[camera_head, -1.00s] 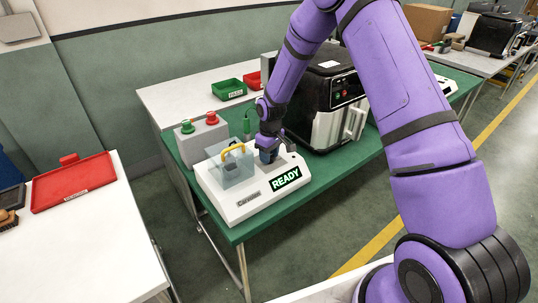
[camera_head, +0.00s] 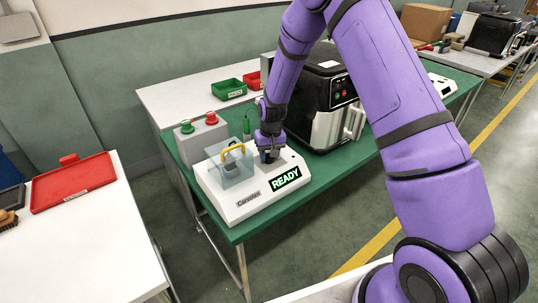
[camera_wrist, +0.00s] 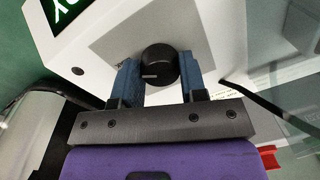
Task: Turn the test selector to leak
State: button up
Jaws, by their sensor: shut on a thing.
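The test selector is a round black knob (camera_wrist: 160,58) with a white pointer line, on the grey panel of the white tester (camera_wrist: 100,60). In the wrist view the pointer line points to the left. The blue fingers of my gripper (camera_wrist: 157,70) stand on either side of the knob, shut on it. In the head view the tester (camera_head: 240,212) shows a lit READY display (camera_head: 286,179). My gripper (camera_head: 269,155) is down on its top and hides the knob there. No selector position labels are readable.
A clear box with a yellow handle (camera_head: 232,166) stands on the tester's left part. A grey box with green and red buttons (camera_head: 203,141) is behind it. A black and silver fryer (camera_head: 328,100) stands close on the right. Green bench top (camera_head: 355,157) is bare in front of the fryer.

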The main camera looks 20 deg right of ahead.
dwell(0.3)
jog(key=o, duration=0.9)
jog(key=shift+r, duration=0.1)
jog(key=r, duration=1)
jog(key=shift+d+r, duration=0.3)
